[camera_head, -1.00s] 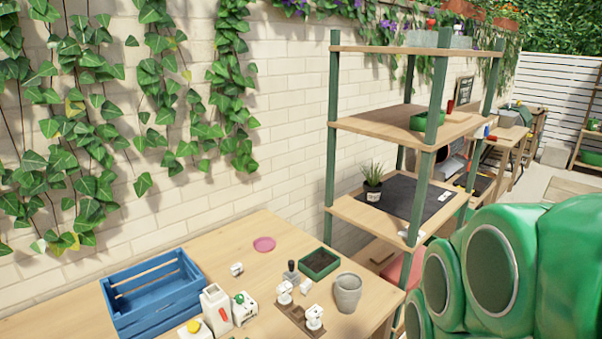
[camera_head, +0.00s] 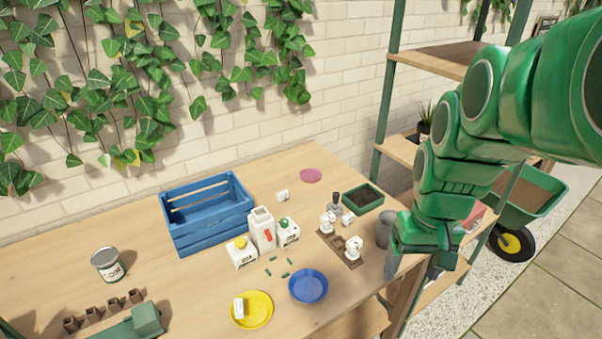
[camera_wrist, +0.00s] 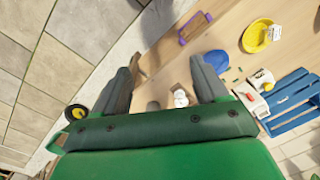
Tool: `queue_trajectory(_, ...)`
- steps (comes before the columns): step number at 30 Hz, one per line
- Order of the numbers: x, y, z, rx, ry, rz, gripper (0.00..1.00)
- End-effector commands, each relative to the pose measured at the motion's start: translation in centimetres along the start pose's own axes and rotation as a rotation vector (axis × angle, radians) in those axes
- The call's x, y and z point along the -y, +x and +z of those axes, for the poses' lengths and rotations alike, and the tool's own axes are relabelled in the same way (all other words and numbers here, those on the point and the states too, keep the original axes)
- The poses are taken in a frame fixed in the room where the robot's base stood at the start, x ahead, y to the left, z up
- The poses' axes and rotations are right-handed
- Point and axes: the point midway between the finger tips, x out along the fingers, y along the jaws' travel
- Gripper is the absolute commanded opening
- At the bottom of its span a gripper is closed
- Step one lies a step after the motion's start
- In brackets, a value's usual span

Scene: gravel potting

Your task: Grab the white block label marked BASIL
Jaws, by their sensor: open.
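Several small white blocks with dark marks lie on the wooden table in the head view. One white block (camera_head: 282,195) is near the pink disc, one (camera_head: 348,219) is beside the dark soil tray, and one (camera_head: 239,308) is on the yellow saucer (camera_head: 262,322). The lettering is too small to read, so I cannot tell which says BASIL. My gripper (camera_wrist: 162,68) is open in the wrist view, with no block held between its fingers. In the head view it hangs at the table's right end, partly hidden by my arm.
A blue crate (camera_head: 180,242), white containers (camera_head: 263,228), a blue plate (camera_head: 308,299), a wooden holder (camera_head: 338,246) with white pieces and a green soil tray (camera_head: 377,198) stand on the table. Shelves and a wheelbarrow (camera_head: 535,203) are at right.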

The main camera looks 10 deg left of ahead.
Motion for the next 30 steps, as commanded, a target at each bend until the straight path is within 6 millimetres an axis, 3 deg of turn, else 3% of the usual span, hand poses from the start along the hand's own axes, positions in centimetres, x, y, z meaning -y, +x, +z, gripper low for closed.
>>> queue_trajectory(13,2.6,0.6,-12.7,-0.083,-0.154,-0.020,0.72)
queue_trajectory(30,8.0,4.3,-27.5,-0.186,-0.345,-0.043,0.72)
